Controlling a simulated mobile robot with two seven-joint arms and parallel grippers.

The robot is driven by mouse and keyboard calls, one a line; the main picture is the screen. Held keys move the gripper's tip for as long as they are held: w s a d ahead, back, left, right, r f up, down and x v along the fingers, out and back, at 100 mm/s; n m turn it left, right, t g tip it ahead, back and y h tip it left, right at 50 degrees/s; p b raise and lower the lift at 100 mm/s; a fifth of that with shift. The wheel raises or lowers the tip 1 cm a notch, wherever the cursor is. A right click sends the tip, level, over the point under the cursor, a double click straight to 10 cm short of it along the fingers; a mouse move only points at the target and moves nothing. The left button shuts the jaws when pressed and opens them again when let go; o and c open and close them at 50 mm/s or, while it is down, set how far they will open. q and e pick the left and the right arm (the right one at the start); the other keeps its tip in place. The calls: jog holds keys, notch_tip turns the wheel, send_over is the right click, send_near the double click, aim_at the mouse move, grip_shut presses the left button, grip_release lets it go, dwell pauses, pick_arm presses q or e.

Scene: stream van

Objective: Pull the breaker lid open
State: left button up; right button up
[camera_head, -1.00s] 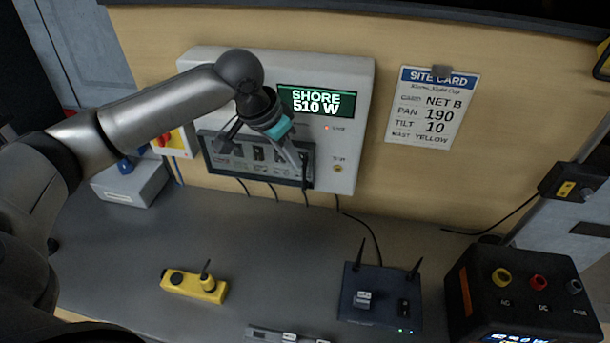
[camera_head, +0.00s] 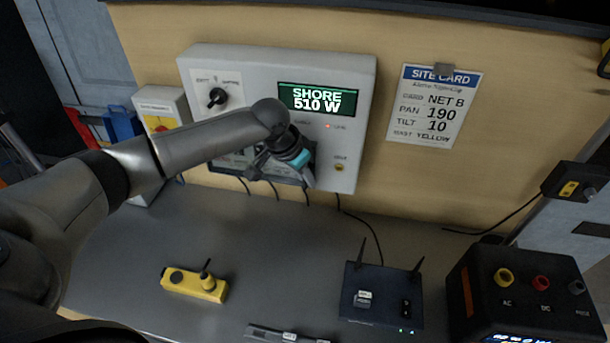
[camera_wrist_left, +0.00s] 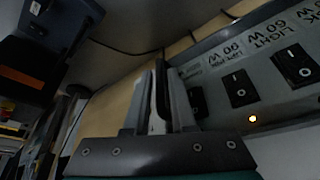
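The breaker lid belongs to the breaker section low on the white wall panel (camera_head: 358,105). My arm now covers most of that section in the head view, so the lid's position is unclear. My left gripper (camera_head: 305,172) is at the section's right end, pointing down at it. In the left wrist view the fingers (camera_wrist_left: 160,98) are close together, with a thin black strip between them. I cannot tell whether it is gripped. Black breaker switches (camera_wrist_left: 238,88) with white labels show right of the fingers. My right gripper is not in view.
A "SHORE 510 W" display (camera_head: 318,99) and black knob (camera_head: 217,97) are on the panel. Several cables hang below. A yellow pendant (camera_head: 194,285), blue router (camera_head: 381,295) and black power box (camera_head: 522,292) stand on the grey worktop (camera_head: 290,250). Its middle is clear.

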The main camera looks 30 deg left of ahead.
pick_arm(q)
grip_shut()
dwell(1.2)
